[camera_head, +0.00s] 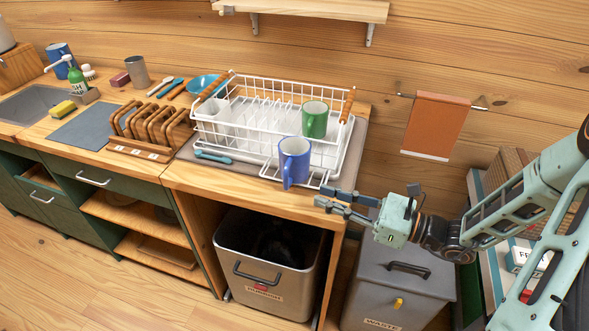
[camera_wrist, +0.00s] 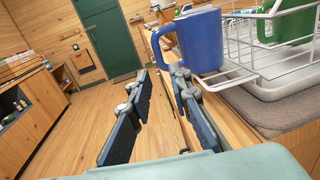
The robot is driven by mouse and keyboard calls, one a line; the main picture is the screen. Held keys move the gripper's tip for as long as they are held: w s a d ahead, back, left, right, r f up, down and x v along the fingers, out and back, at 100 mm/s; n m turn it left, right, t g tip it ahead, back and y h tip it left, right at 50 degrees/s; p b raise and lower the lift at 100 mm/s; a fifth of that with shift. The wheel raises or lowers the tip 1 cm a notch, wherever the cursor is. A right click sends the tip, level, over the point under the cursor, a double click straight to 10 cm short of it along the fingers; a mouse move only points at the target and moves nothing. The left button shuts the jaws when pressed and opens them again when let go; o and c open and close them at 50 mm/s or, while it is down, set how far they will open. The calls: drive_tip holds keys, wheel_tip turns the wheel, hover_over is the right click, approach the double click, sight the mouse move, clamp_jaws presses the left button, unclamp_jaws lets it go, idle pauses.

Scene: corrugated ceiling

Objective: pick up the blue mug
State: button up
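A blue mug (camera_head: 294,162) stands at the front right of the white dish rack (camera_head: 222,139), on its wire front edge, with its handle toward the front. In the wrist view the blue mug (camera_wrist: 201,41) is at upper right, its handle on the left side. My gripper (camera_head: 325,198) is just right of and below the mug, near the counter's front right corner. In the wrist view my gripper (camera_wrist: 150,95) has its fingers apart with nothing between them. The mug is beyond and to the right of the fingers, not between them.
A green mug (camera_head: 314,120) stands in the rack behind the blue mug. Another blue mug (camera_head: 59,54) stands at the far left by the sink (camera_head: 30,103). A wooden toast-style rack (camera_head: 150,130) is left of the dish rack. Two bins (camera_head: 268,268) (camera_head: 400,290) stand below.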

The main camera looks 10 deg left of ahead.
sight(286, 189)
drive_tip(key=p+x, duration=0.1)
drive_tip(key=x, duration=0.9)
drive_tip(key=shift+a+r, duration=0.1)
drive_tip(key=shift+a, duration=0.2)
clamp_jaws()
